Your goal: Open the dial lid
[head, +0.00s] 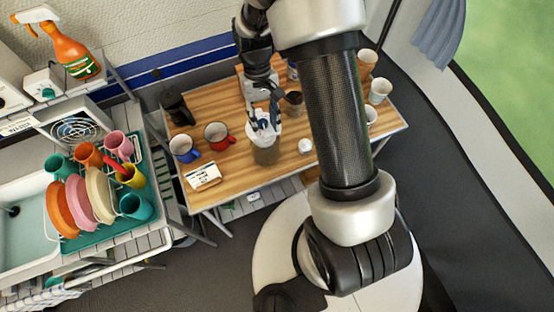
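A clear jar (266,155) with a white dial lid (256,133) stands upright near the middle of the wooden table. The lid appears seated on the jar. My gripper (265,122) points down at the top of the lid, with a finger on each side of its pale centre. The fingers cover part of the lid. I cannot tell whether they touch or grip the dial, or how far apart they are.
On the table (240,176), a blue-and-white mug (184,149), red mug (218,136) and small white box (203,177) stand left of the jar. A small white object (305,146) is close right. Cups (379,91) stand farther right. A loaded dish rack (105,228) is left.

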